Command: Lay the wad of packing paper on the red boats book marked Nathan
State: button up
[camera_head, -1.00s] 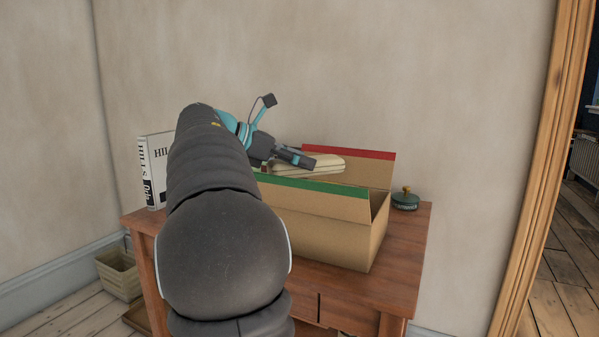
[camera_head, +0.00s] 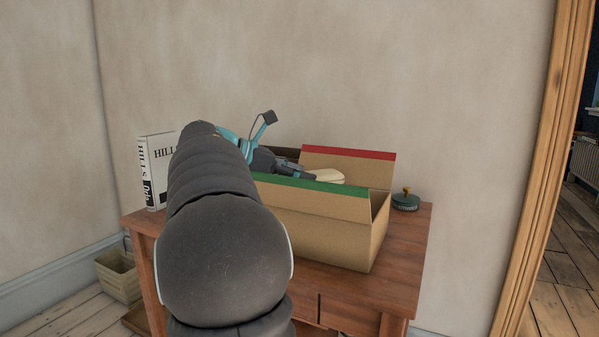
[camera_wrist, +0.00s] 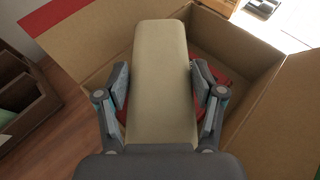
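The wad of packing paper (camera_wrist: 163,70) is a long, smooth cream block between the fingers of my gripper (camera_wrist: 160,88) in the wrist view. My gripper is shut on it from both sides. In the head view the wad (camera_head: 331,177) shows just above the green-edged flap of the cardboard box, beside my gripper (camera_head: 312,176). Red surfaces, probably the red boats book (camera_wrist: 225,82), show under and beside the wad inside the box in the wrist view. Its title and the name Nathan cannot be seen. I cannot tell whether the wad touches it.
The open cardboard box (camera_head: 318,225) stands on a wooden table (camera_head: 400,270), its flaps raised, one green-edged, one red-edged. A white book (camera_head: 156,175) stands at the left. A small green object with a brass knob (camera_head: 406,200) is right of the box. A wooden divided holder (camera_wrist: 25,95) is at the left in the wrist view.

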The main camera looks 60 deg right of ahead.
jog(key=o, duration=0.4)
jog(key=shift+r, duration=0.55)
jog(key=p+v, duration=0.2)
jog(key=v, duration=1)
jog(key=shift+r+p, duration=0.15)
jog(key=shift+p, duration=0.2)
